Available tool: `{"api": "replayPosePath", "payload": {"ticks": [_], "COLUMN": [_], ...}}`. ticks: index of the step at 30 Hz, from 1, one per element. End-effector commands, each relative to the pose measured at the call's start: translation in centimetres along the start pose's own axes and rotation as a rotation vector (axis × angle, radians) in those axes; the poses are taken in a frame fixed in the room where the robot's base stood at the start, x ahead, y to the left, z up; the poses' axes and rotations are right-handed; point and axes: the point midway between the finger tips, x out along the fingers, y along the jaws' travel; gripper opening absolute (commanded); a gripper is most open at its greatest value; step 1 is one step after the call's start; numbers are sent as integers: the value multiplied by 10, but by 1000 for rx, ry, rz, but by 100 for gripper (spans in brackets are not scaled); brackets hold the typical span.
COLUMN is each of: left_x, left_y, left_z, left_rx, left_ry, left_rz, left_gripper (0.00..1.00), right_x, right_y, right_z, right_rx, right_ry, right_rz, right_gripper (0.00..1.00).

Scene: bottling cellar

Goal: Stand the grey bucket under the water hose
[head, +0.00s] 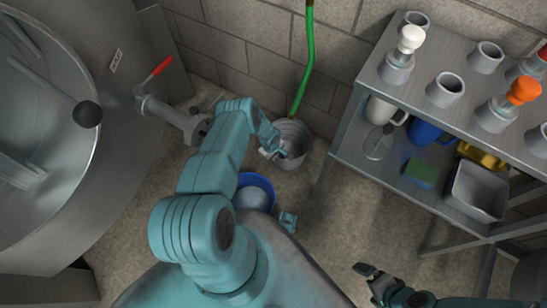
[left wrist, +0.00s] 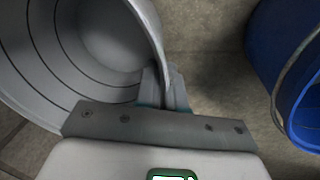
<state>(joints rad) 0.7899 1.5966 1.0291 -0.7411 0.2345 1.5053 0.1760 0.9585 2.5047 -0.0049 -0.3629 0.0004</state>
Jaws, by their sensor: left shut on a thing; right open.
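The grey bucket (head: 296,133) stands upright on the floor by the block wall in the head view. The green water hose (head: 309,58) hangs down the wall, and its lower end is at the bucket's back rim; I cannot tell whether it is over the opening. My left gripper (head: 273,152) is shut on the bucket's near rim. In the left wrist view the bucket (left wrist: 70,60) fills the left side, and its rim passes between the fingers (left wrist: 163,90). My right gripper (head: 372,279) is open and empty at the lower right, away from the bucket.
A blue bucket (head: 262,180) stands just in front of the grey one, partly behind my left arm. A metal rack (head: 343,150) with bottles and cups is at the right. A steel tank (head: 95,150) with a red-handled valve (head: 158,69) is at the left.

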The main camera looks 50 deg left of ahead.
Motion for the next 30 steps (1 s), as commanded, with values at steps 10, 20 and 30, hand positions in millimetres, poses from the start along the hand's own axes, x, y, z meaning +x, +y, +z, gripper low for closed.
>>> {"api": "replayPosePath", "payload": {"ticks": [10, 20, 30], "left_x": [1, 0, -56], "left_y": [0, 0, 2], "left_z": [0, 0, -1], "left_rx": [0, 0, 1], "left_ry": [1, 1, 1], "left_rz": [1, 1, 2], "left_gripper": [15, 34, 34], "right_x": [1, 0, -47], "right_y": [0, 0, -17], "right_z": [-1, -1, 1], "right_rx": [0, 0, 0], "right_ry": [2, 2, 1], "right_rz": [0, 0, 0], "right_gripper": [100, 100, 100]}}
